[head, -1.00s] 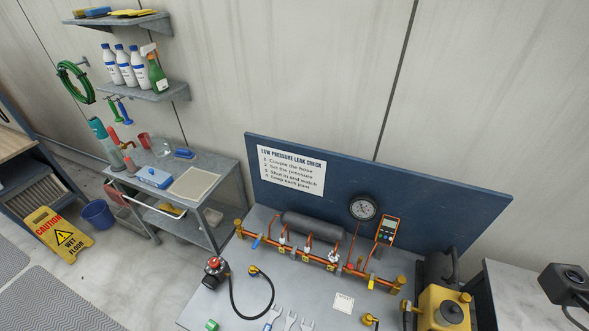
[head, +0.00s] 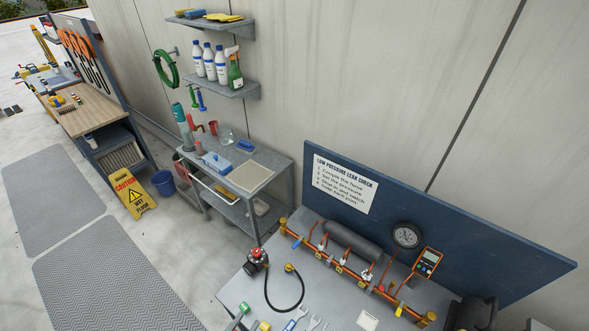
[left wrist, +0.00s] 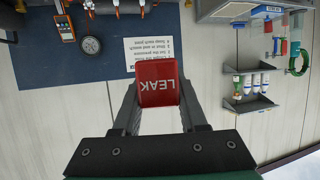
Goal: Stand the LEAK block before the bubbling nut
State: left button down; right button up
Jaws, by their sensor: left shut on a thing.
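The red LEAK block (left wrist: 159,70) is between the fingers of my left gripper (left wrist: 159,92) in the left wrist view, its white lettering upside down there. The gripper is shut on it, and the block appears clear of any surface. In the head view I cannot make out the block or the gripper clearly. The copper manifold (head: 384,293) with its several nuts and valves runs along the bench below the blue board. I see no bubbles at this size, so I cannot tell which nut bubbles. My right gripper is not in view.
The blue board (head: 480,240) backs the bench, with a check sign (head: 345,183), a dial gauge (head: 407,235) and an orange meter (head: 428,262). A regulator (head: 257,260) with a black hose and wrenches (head: 314,322) lie in front. A grey cart (head: 275,176) stands left.

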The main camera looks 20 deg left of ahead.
pick_arm(q)
jog(key=w+d+f+m+h+b, duration=0.1)
jog(key=w+d+f+b, duration=0.1)
jog(key=f+b, duration=0.6)
jog(key=w+d+f+m+h+b, duration=0.1)
jog(key=w+d+f+b, duration=0.1)
jog(key=w+f+b, duration=0.3)
jog(key=w+d+f+h+b, duration=0.1)
jog(key=w+d+f+b, duration=0.2)
jog(key=f+b, duration=0.9)
jog(key=shift+w+m+b, duration=0.4)
jog(key=shift+w+b, duration=0.35)
jog(key=shift+b, duration=0.15)
